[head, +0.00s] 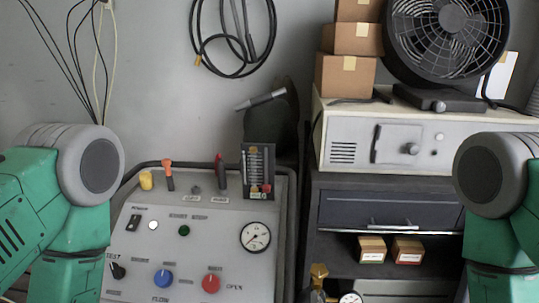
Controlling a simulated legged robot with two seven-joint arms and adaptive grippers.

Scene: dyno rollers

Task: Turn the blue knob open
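The blue knob (162,278) is on the lower middle of a grey sloped control panel (215,240), with a light pointer mark on it. A label reading FLOW is under it. A red knob (211,283) is to its right, with OPEN printed beside it. A black knob (117,270) is to its left. My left arm stands at the left edge and my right arm at the right edge, both green with grey joints. Neither gripper shows in the head view, and nothing of mine touches the blue knob.
The panel also carries a gauge (255,237), an orange lever (168,175), a red lever (219,171) and a yellow knob (146,181). A dark rail runs round its top. To the right stands a dark cabinet (390,210) with a fan (447,40) and boxes above.

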